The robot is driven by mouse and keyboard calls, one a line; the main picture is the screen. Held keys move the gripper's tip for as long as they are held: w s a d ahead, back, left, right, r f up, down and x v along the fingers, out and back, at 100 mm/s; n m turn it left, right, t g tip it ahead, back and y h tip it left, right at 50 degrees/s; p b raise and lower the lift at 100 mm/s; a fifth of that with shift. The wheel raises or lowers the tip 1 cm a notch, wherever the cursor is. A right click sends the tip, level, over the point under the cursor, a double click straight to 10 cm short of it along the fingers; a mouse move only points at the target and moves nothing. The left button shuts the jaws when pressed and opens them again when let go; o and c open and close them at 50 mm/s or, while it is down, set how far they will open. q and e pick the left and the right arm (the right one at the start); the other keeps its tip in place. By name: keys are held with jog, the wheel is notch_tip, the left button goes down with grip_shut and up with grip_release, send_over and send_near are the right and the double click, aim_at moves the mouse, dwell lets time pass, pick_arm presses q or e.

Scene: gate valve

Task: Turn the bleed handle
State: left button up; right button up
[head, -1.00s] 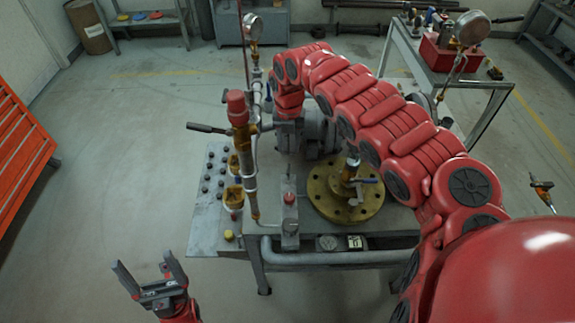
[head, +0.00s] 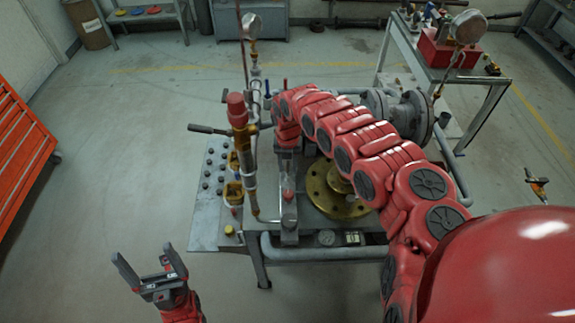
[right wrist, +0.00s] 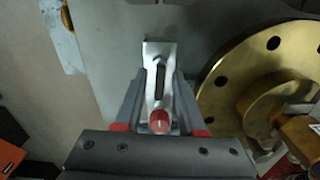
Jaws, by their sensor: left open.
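I cannot tell for sure which part is the bleed handle. A brass pipe fitting with a red cap (head: 237,108) stands upright on the bench, with a dark lever (head: 207,129) reaching left from it. A grey slotted bracket with a red knob stands right of it (head: 289,215); the right wrist view shows the bracket (right wrist: 153,52) and the knob (right wrist: 160,121). My right gripper (right wrist: 160,75) is open over the bracket, one finger on each side; contact is unclear. My left gripper (head: 148,265) is open and empty, in front of the bench at the lower left.
A brass flange (head: 325,200) lies right of the bracket, partly hidden by my right arm. A grey flanged valve (head: 405,115) is behind the arm. A side table (head: 470,75) holds a red box (head: 440,48). Floor at left is clear beside an orange cabinet (head: 20,140).

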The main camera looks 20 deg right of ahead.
grip_shut()
jog(key=shift+m, duration=0.3)
jog(key=m, duration=0.3)
jog(key=shift+w, duration=0.1)
jog(key=m, duration=0.5)
jog(key=shift+b, duration=0.35)
jog(key=m, duration=0.4)
jog(key=shift+m, duration=0.3)
jog(key=shift+m+b, duration=0.45)
jog(key=shift+m, duration=1.35)
